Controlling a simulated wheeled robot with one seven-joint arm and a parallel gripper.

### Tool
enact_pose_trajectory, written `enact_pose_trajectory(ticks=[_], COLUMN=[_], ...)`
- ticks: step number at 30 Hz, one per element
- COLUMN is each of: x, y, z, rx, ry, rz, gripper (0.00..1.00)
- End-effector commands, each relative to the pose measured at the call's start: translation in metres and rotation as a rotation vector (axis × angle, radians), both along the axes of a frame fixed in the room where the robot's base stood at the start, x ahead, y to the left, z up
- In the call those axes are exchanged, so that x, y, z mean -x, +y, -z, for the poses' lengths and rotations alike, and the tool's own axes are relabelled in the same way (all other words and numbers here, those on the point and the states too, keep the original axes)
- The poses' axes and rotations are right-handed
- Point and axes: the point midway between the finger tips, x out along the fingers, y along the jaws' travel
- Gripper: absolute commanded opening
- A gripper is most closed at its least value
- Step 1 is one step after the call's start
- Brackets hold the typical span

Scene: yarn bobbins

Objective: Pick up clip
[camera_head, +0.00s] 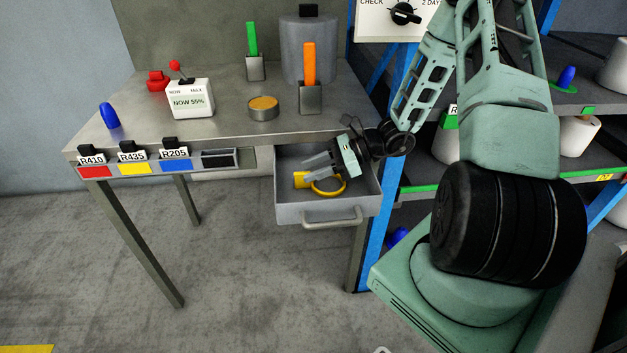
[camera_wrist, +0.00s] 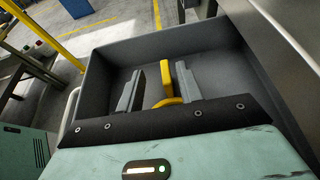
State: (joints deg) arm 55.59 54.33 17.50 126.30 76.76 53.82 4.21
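A yellow piece with a curved loop (camera_head: 328,188) lies in the open grey drawer; I take it for the clip. In the wrist view the yellow clip (camera_wrist: 167,76) stands between my fingers, closer to the right one, with a clear gap to the left one. My gripper (camera_head: 307,168) reaches into the drawer from the right, its fingers apart. It also shows open in the wrist view (camera_wrist: 159,70). Part of the loop is hidden behind the gripper's edge there. I cannot tell whether a finger touches the clip.
The drawer (camera_head: 290,208) has walls on all sides of my gripper. A blue rack post (camera_head: 385,190) stands right of the drawer.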

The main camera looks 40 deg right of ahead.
Motion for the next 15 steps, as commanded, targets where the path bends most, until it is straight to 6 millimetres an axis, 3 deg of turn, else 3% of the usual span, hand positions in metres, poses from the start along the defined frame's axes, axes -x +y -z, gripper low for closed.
enact_pose_trajectory(ticks=[15], x=[-0.032], y=[0.037], z=[0.024], rx=[0.0], ry=[0.0], rz=[-0.001], gripper=[0.36])
